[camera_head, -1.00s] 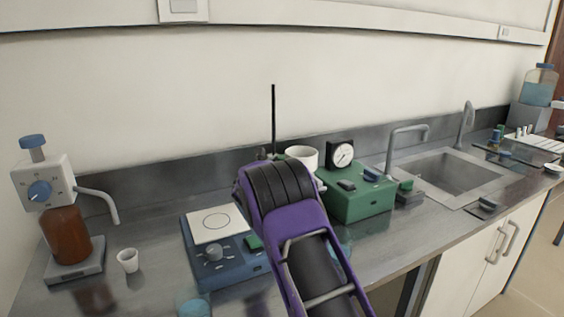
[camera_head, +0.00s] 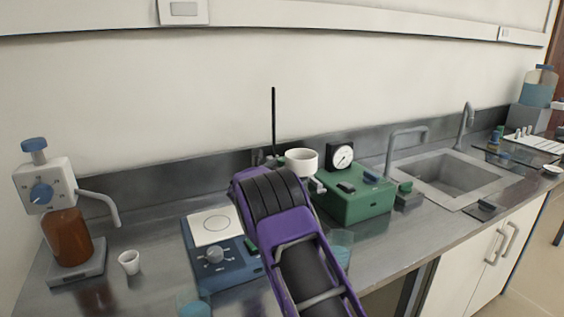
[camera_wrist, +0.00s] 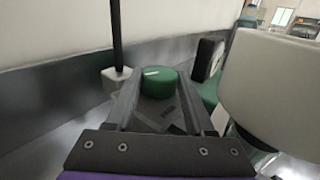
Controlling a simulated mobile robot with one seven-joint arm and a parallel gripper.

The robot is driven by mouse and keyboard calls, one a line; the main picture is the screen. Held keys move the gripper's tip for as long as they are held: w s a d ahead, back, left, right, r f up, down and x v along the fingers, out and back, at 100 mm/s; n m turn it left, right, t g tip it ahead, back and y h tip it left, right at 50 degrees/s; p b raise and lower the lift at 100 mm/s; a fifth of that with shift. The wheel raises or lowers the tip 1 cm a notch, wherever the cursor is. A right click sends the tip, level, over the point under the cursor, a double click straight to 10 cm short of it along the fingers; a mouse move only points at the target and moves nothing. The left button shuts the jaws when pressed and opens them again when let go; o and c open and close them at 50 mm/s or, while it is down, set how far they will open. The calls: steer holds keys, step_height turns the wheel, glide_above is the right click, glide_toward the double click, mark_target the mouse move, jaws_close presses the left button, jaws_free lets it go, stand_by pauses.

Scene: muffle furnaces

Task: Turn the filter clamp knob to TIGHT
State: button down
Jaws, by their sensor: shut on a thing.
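The green clamp knob (camera_wrist: 159,81) has a white pointer line on its top, lying nearly level in the wrist view. My gripper (camera_wrist: 158,86) is shut on the knob, with one finger on each side of it. A dark plate with small lettering (camera_wrist: 167,112) shows below the knob between the fingers; I cannot read it clearly. In the head view my purple arm hides the gripper and the knob. The white filter funnel (camera_head: 301,161) stands just behind and right of the arm's end; it fills the right of the wrist view (camera_wrist: 275,85).
A black upright rod (camera_head: 273,120) stands close to my gripper. A green pump box with a gauge (camera_head: 355,205) is on the right, and a blue hotplate (camera_head: 232,268) on the left. A clear beaker (camera_head: 342,245) stands beside my arm. The sink (camera_head: 450,172) is further right.

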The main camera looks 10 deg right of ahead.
steer(key=shift+w+a+r+m+g+h+p, duration=0.1)
steer(key=shift+m+g+h+p, duration=0.05)
steer(key=shift+m+g+h, duration=0.4)
steer(key=shift+w+d+r+m+g+h+p, duration=0.1)
steer(key=shift+m+g+h+p, duration=0.1)
steer(key=shift+m+g+h, duration=0.35)
steer(key=shift+w+a+r+m+g+h+p, duration=0.15)
steer(key=shift+m+g+h, duration=0.25)
steer(key=shift+h, duration=0.2)
steer(key=shift+s+f+m+g+h, duration=0.15)
steer(key=shift+m+g+h, duration=0.25)
steer(key=shift+g, duration=0.2)
steer(key=c, duration=0.5)
jaws_free()
steer(key=shift+c, duration=0.2)
steer(key=shift+f, duration=0.1)
steer(key=shift+a, duration=0.1)
steer(key=shift+s+a, duration=0.1)
steer(key=shift+a, duration=0.15)
steer(key=v, duration=1.6)
steer(key=shift+s+a, duration=0.2)
steer(key=shift+a, duration=0.1)
